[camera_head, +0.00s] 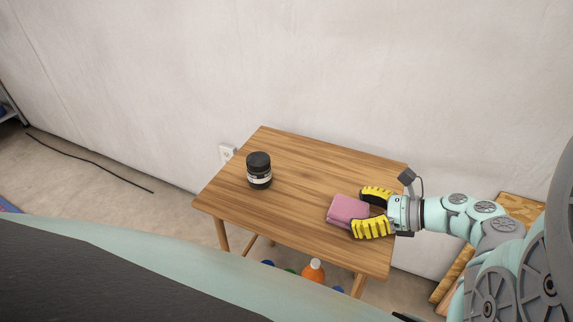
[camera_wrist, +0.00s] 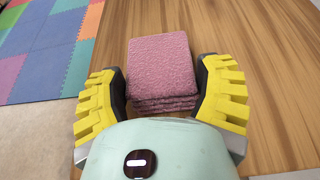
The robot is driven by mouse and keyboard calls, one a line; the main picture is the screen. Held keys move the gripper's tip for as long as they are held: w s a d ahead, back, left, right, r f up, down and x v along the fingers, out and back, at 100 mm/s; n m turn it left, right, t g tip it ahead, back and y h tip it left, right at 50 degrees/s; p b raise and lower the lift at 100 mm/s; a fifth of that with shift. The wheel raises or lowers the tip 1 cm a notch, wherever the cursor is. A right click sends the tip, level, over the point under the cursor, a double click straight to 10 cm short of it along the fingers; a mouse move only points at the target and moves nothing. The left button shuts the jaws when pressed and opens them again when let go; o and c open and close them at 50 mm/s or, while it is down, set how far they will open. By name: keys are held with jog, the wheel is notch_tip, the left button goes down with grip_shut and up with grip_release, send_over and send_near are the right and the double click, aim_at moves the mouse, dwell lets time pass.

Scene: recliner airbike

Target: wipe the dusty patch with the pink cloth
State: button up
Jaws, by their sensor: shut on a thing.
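The pink cloth (camera_head: 347,211) is folded into a thick square pad on the right part of the wooden table. In the wrist view the cloth (camera_wrist: 160,68) sits between the two yellow-ridged fingers of my gripper (camera_wrist: 163,92). My gripper (camera_head: 364,210) reaches in from the right at table height and is shut on the cloth. Whether the cloth's underside touches the tabletop is hard to tell. No dusty patch can be made out on the visible tabletop; any part under the cloth or gripper is hidden.
The small wooden table (camera_head: 290,165) stands near a pale wall. A black lidded jar (camera_head: 259,171) stands on its left part. The tabletop between jar and cloth is clear. Bottles, one orange (camera_head: 313,271), stand below. Colored floor mats (camera_wrist: 70,25) lie beyond the table edge.

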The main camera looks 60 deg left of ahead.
aim_at(361, 212)
jog(key=shift+r, duration=0.1)
notch_tip(361, 212, up, 10)
jog(key=p, duration=0.1)
dwell(0.4)
jog(key=o, duration=0.5)
jog(key=c, duration=0.4)
